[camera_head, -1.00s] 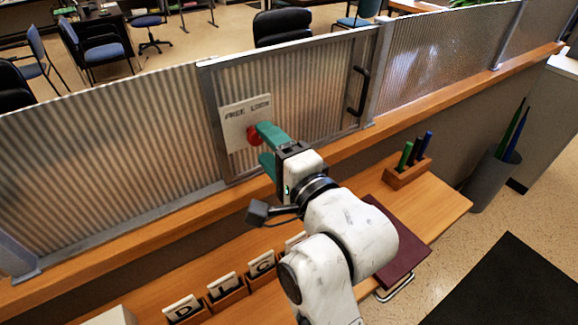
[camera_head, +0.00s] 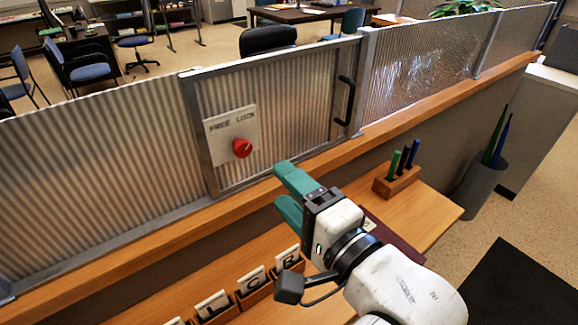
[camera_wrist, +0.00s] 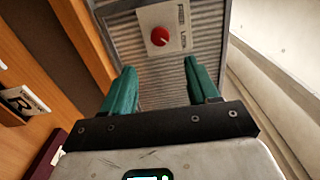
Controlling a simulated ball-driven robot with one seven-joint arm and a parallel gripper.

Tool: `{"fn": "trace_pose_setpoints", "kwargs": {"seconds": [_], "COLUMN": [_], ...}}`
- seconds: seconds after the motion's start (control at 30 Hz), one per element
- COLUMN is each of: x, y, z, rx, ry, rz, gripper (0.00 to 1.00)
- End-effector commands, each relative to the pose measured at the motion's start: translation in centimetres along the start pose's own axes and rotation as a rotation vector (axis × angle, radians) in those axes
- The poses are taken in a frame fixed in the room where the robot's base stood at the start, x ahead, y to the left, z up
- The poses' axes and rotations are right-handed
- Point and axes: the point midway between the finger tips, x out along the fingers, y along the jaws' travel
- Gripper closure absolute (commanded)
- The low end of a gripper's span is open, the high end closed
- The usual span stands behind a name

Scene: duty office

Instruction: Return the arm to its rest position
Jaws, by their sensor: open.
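My gripper (camera_head: 290,192) has green fingers, spread apart with nothing between them, and hangs over the wooden shelf in front of the partition. It also shows in the wrist view (camera_wrist: 157,80), open and empty. The red knob (camera_head: 242,148) sits on a white plate (camera_head: 218,130) on the ribbed window panel, up and left of the fingertips and apart from them. The knob shows in the wrist view (camera_wrist: 160,36) beyond the fingertips. My arm reaches in from the lower right.
Lettered card holders (camera_head: 252,285) line the shelf at lower left. A wooden pen block (camera_head: 396,180) stands right of my gripper, and a dark red book (camera_head: 395,240) lies partly behind my arm. A grey bin (camera_head: 480,185) stands at right. A wooden ledge (camera_head: 170,240) runs below the panels.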

Motion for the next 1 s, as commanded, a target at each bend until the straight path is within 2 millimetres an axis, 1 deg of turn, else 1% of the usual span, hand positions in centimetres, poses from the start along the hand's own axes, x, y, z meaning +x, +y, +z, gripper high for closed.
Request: {"fn": "trace_pose_setpoints", "kwargs": {"seconds": [0.17, 0.27, 0.37, 0.4, 0.47, 0.5, 0.57, 0.6, 0.67, 0.7, 0.77, 0.8, 0.87, 0.9, 0.97, 1.0], "x": [0.0, -0.8, -2.6, -3.7, -5.7, -7.2, -9.7, -11.4, -14.1, -15.8, -18.3, -19.9, -22.4, -23.9, -26.2, -27.6], "y": [0.1, 2.4, 6.6, 8.6, 11.6, 13.6, 16.4, 18.2, 20.6, 22.0, 23.9, 25.0, 26.6, 27.6, 28.8, 29.9], "z": [-0.1, -1.7, -4.5, -5.8, -7.7, -8.7, -10.2, -10.9, -11.8, -12.3, -12.7, -12.8, -12.9, -12.8, -12.7, -12.1], "rx": [-0.002, -0.099, -0.271, -0.352, -0.474, -0.55, -0.656, -0.719, -0.803, -0.851, -0.911, -0.945, -0.986, -1.009, -1.038, -1.018], "ry": [0.001, 0.036, 0.077, 0.087, 0.091, 0.081, 0.054, 0.026, -0.026, -0.067, -0.135, -0.183, -0.261, -0.316, -0.399, -0.446], "rz": [0.002, 0.08, 0.228, 0.304, 0.427, 0.509, 0.632, 0.712, 0.823, 0.891, 0.981, 1.035, 1.109, 1.153, 1.211, 1.244], "gripper": [0.41, 0.41, 0.41, 0.41, 0.41, 0.41, 0.41, 0.41, 0.41, 0.41, 0.41, 0.41, 0.41, 0.41, 0.41, 0.41]}}
